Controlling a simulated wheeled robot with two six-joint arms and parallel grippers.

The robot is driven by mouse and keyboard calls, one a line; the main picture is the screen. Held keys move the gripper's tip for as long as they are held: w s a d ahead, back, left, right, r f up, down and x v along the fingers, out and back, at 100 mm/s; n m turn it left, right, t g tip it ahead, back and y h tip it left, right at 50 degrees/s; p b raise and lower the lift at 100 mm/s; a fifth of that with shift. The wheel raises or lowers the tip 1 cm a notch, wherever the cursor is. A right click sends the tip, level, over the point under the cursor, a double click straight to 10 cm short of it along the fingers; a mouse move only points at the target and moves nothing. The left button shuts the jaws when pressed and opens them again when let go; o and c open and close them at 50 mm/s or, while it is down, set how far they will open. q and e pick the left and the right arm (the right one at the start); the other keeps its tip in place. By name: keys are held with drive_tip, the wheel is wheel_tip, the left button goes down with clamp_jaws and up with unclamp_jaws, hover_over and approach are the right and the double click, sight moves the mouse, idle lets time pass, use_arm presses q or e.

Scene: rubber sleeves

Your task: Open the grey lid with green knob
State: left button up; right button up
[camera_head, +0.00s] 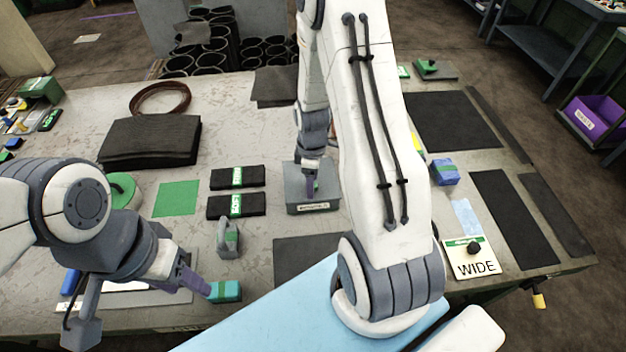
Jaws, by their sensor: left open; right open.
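A grey box with a flat grey lid (296,176) stands near the middle of the table, with a white label on its front. My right gripper (311,186) points down over the lid's middle, its purple fingers open around or beside a small green spot, probably the knob. The fingers mostly hide this spot, and I cannot tell whether they touch it. My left gripper (208,288) is open at the front left, close to a teal block (226,291) with a green band. I cannot tell whether they touch.
Black banded packs (237,178), a green square (177,198) and a grey tool (228,238) lie left of the box. A grey plate with a green knob (435,70) lies at the back right. A WIDE card (478,262) lies right. My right arm hides part of the table.

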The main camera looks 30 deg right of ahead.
clamp_jaws()
idle(1.2)
